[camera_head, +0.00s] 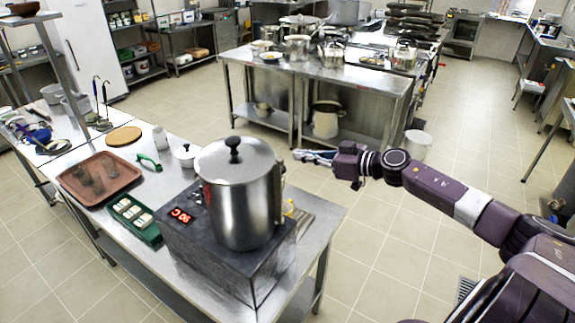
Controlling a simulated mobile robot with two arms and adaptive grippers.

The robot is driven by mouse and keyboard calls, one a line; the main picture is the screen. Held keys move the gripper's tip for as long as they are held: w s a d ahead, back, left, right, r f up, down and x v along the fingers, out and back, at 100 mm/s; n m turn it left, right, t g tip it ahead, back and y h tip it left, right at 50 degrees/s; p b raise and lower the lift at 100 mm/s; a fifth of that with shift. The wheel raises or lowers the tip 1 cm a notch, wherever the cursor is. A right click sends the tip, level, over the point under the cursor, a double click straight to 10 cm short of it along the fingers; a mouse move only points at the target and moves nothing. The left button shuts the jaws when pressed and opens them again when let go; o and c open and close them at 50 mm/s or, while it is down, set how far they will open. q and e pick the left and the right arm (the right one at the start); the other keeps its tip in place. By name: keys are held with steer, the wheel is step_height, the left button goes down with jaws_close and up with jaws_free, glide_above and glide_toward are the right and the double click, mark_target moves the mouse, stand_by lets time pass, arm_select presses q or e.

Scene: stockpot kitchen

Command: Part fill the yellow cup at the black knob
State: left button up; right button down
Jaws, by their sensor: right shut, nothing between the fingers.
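A large steel stockpot (240,205) stands on a dark heating block with a lit red display. A black knob (233,148) tops its lid. A small yellow thing (289,208), probably the yellow cup, shows just right of the pot. The pot hides most of it, so its contents cannot be seen. Any tap on that side is also mostly hidden. My right gripper (300,155) is shut and empty, up and right of the pot, fingers pointing left. It is apart from the pot and the yellow thing. My left gripper is out of view.
The steel table also holds a green tray (152,238) with white pieces, a brown tray (70,182), a green-handled tool (149,161), a small lidded pot (186,155) and a round board (124,136). Another steel table (340,75) with pots stands behind. Floor (390,250) right of the table is clear.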

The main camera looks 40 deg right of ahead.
steer(key=w+a+f+b, duration=0.2)
steer(key=w+f+b, duration=0.2)
steer(key=b, duration=0.3)
steer(key=shift+w+f, duration=0.4)
steer(key=shift+f, duration=0.3)
